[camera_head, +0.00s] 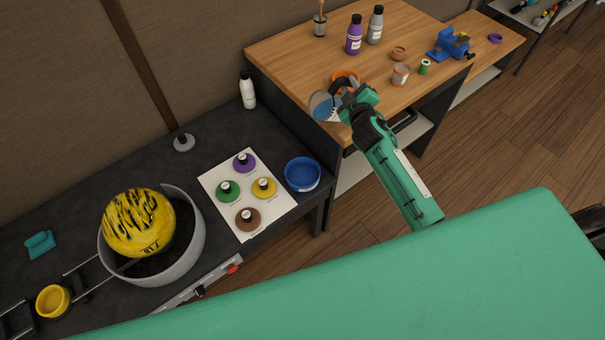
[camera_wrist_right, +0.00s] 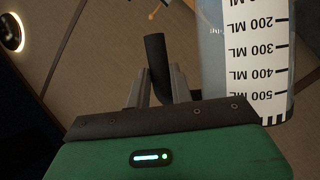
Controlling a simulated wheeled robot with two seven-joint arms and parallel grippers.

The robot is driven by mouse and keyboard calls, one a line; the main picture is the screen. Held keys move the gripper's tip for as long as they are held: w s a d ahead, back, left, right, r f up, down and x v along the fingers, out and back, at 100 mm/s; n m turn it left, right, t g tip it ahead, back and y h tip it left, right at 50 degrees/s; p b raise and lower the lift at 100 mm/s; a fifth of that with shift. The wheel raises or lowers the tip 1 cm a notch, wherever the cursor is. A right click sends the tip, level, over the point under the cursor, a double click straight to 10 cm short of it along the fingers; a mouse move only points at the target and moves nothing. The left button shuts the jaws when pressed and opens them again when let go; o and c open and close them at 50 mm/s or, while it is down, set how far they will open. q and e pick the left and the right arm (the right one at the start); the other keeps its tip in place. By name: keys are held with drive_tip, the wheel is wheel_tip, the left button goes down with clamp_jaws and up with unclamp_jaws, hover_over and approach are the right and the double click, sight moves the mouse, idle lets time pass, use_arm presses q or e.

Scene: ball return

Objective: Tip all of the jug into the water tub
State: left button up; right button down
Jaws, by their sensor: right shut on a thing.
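The jug (camera_head: 319,106) is a clear measuring jug with blue inside, held just off the left edge of the wooden bench. In the right wrist view the jug (camera_wrist_right: 255,60) shows a white scale in ML. My right gripper (camera_head: 346,92) is shut on the jug's dark handle; in the wrist view the handle (camera_wrist_right: 156,62) stands between the fingers. Whether the jug is tilted is hard to tell. A round blue tub (camera_head: 302,187), blue inside, stands on the dark counter, below and left of the jug and apart from it. My left gripper is not in view.
A white mat (camera_head: 222,187) with several coloured knobbed discs lies left of the tub. A white bottle (camera_head: 248,92) stands at the counter's back. A grey bowl (camera_head: 190,245) holds a yellow ball (camera_head: 138,222). Purple bottle (camera_head: 354,36) and blue vise (camera_head: 449,44) stand on the wooden bench (camera_head: 290,50).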

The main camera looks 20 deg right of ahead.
sight(332, 92)
drive_tip(key=shift+a+n+b, duration=0.25)
drive_tip(key=shift+n+b, duration=0.05)
drive_tip(key=shift+b, duration=0.1)
drive_tip(key=shift+s+a+n+t+b, duration=0.25)
drive_tip(key=shift+a+n+t+b, duration=0.25)
drive_tip(key=shift+b, duration=0.5)
drive_tip(key=shift+s+a+f+n+t+b, duration=0.1)
drive_tip(key=shift+a+n+t+b, duration=0.05)
drive_tip(key=shift+a+n+b, duration=0.4)
drive_tip(key=shift+s+a+n+t+b, duration=0.15)
drive_tip(key=shift+a+n+b, duration=0.2)
drive_tip(key=shift+b, duration=0.4)
idle(0.5)
drive_tip(key=shift+s+a+f+n+b, duration=0.15)
drive_tip(key=shift+a+n+b, duration=0.15)
drive_tip(key=shift+a+b, duration=0.2)
drive_tip(key=shift+s+a+b, duration=0.1)
drive_tip(key=shift+a+b, duration=0.2)
drive_tip(key=shift+a, duration=0.2)
drive_tip(key=shift+a+n+t, duration=0.2)
drive_tip(key=shift+n+t, duration=0.1)
drive_tip(key=shift+s+a+f+b, duration=0.1)
drive_tip(key=shift+s+a+b, duration=0.1)
drive_tip(key=shift+a+b, duration=0.2)
drive_tip(key=shift+a+n, duration=0.15)
drive_tip(key=shift+n, duration=0.15)
drive_tip(key=shift+f+b, duration=0.1)
drive_tip(key=shift+b, duration=0.2)
